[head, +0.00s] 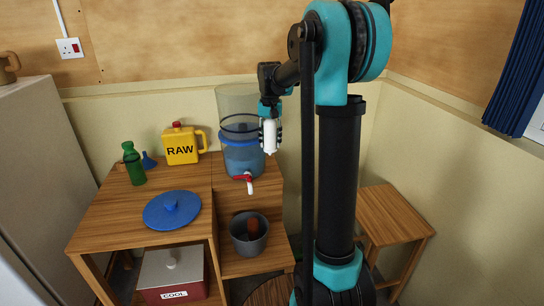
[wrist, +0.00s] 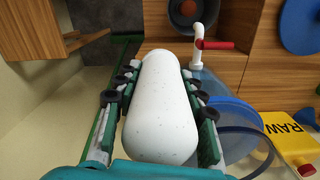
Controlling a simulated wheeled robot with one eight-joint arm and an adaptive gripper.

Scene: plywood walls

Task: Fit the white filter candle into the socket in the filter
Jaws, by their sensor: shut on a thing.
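My gripper (head: 270,133) is shut on the white filter candle (head: 270,137), which hangs upright with a narrow tip pointing down. In the wrist view the candle (wrist: 160,112) fills the middle, with finger pads touching both its sides. The filter (head: 243,150) stands on the table just behind and left of the candle, with a clear upper chamber, a blue lower part and a tap (head: 247,181) with a red handle. The candle and gripper overlap the filter's right side in the head view. I cannot see the socket inside the filter.
A yellow RAW jug (head: 182,146), green bottle (head: 133,164) and blue lid (head: 171,209) are on the table at left. A grey pot (head: 249,236) sits on a lower shelf below the tap. A wooden stool (head: 391,216) stands at right.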

